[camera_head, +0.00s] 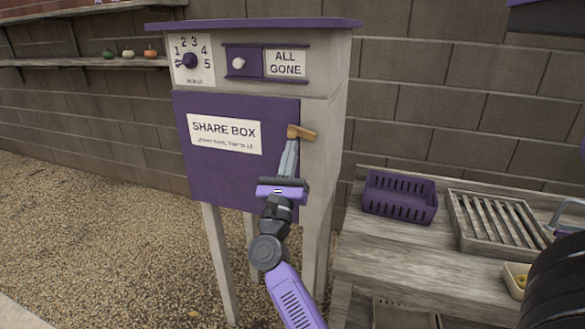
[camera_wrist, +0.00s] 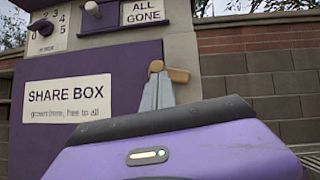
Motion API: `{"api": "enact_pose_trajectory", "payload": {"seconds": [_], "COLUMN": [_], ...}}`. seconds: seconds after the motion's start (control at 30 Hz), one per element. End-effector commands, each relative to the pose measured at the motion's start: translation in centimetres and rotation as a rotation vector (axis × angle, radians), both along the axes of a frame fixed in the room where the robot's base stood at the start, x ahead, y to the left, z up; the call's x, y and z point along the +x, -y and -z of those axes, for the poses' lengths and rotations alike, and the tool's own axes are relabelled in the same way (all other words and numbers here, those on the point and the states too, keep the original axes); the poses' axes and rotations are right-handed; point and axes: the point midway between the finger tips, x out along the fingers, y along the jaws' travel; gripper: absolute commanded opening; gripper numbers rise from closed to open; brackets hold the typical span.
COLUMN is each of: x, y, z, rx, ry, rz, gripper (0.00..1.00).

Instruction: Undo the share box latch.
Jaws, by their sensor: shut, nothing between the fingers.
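The share box (camera_head: 326,130) stands on legs against the block wall, with a purple door (camera_head: 240,185) labelled SHARE BOX. The door looks closed. A small wooden latch (camera_head: 301,132) sits at the door's upper right edge, tilted slightly down to the right, reaching from the door onto the frame. It also shows in the wrist view (camera_wrist: 178,75). My gripper (camera_head: 291,146) is shut, its fingertips just below the latch; in the wrist view the fingertips (camera_wrist: 158,84) overlap the latch's lower left part. I cannot tell whether they touch it. Nothing is held.
Above the door are a dial (camera_head: 190,61) and a sliding ALL GONE sign (camera_head: 285,63). To the right, a wooden bench (camera_head: 400,245) bears a purple basket (camera_head: 400,196) and a slatted tray (camera_head: 495,222). Gravel to the left is clear.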

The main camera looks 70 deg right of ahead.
Motion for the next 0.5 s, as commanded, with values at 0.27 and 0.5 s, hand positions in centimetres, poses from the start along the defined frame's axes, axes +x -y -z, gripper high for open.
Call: {"api": "enact_pose_trajectory", "payload": {"seconds": [0.27, 0.5], "x": [0.5, 0.7], "y": [0.0, -0.1], "z": [0.2, -0.6], "rx": [0.016, 0.032], "ry": [0.227, 0.418], "rz": [-0.001, -0.001], "gripper": [0.00, 0.00]}}
